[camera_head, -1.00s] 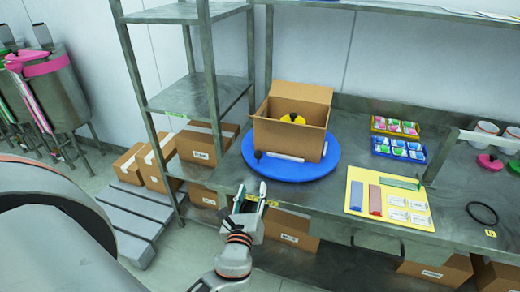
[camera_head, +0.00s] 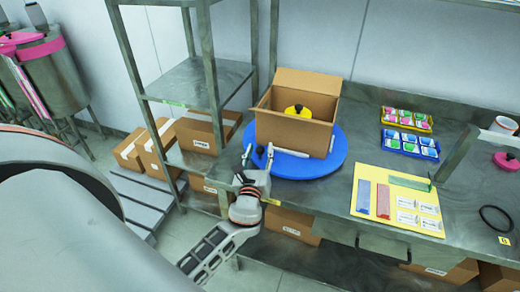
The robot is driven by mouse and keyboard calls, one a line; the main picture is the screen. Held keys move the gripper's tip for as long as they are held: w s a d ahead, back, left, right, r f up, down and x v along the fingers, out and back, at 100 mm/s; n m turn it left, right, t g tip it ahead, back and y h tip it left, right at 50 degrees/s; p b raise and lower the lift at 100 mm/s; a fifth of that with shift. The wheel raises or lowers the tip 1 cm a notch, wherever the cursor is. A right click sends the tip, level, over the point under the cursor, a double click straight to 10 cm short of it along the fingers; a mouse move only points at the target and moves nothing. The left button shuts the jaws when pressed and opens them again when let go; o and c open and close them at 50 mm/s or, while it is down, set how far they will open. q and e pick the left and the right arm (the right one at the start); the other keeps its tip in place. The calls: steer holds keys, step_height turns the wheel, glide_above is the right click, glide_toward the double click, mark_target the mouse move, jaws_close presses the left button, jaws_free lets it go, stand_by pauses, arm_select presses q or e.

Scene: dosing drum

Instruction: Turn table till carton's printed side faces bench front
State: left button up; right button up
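The open brown carton (camera_head: 292,132) stands on the blue round turntable (camera_head: 325,168) on the bench. Its visible front face looks plain; no print shows on it. A yellow container with a black top (camera_head: 298,111) sits inside. A small black knob (camera_head: 260,151) stands at the turntable's front left edge. My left gripper (camera_head: 258,156) is at that edge, its two fingers apart, with the knob appearing between the fingertips. I cannot tell whether they touch it. The carton's far sides are hidden. My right gripper is not in view.
A yellow mat (camera_head: 391,222) with coloured strips and labels lies right of the turntable. Behind it are a yellow tray (camera_head: 407,120) and a blue tray (camera_head: 410,145). A metal shelf rack (camera_head: 207,80) stands close on the left. Boxes sit below the bench.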

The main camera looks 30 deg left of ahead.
arm_select(q)
steer(key=shift+w+a, duration=0.2)
steer(key=shift+w, duration=0.15)
jaws_close()
